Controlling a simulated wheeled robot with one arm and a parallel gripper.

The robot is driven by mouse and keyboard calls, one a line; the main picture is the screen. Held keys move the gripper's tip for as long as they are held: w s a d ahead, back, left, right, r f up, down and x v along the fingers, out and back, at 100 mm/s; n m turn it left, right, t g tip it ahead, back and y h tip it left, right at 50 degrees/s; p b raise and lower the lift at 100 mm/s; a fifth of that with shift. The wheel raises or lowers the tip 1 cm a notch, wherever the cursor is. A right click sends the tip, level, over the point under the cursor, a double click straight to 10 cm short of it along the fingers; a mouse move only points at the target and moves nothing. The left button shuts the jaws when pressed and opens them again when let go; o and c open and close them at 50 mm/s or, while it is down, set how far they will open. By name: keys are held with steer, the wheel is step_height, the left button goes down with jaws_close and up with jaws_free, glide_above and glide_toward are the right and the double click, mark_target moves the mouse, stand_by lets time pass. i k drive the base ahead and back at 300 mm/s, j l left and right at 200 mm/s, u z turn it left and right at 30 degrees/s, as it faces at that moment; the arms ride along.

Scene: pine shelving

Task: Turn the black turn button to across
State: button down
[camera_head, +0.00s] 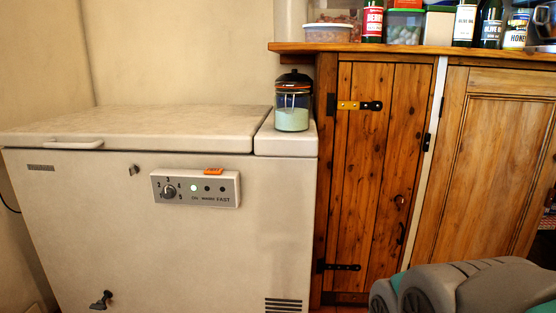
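A small black piece (428,142), which looks like the turn button, sits at the right edge of the plank door (372,150), by the pale strip between the two cupboard doors. It appears upright, along the door's edge, not across it. It is small, so its exact angle is hard to tell. The plank door looks closed. Lower on this door are a dark round fitting (399,200) and a curved black handle (401,234). My gripper is not in view; only grey and teal rounded parts of my own body show at the lower right.
A white chest freezer (90,220) with a control panel (225,188) fills the left. A glass jar (292,117) stands on its right end. The wooden shelf top (420,50) holds bottles and tubs. A panelled door (500,150) is on the right.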

mark_target(427, 136)
steer(key=i+l+z, duration=0.25)
steer(key=z, duration=0.15)
steer(key=i+l+z, duration=0.15)
steer(key=i+z, duration=0.2)
steer(key=k+j+z, duration=0.1)
steer(key=k, duration=0.25)
steer(key=j, duration=0.1)
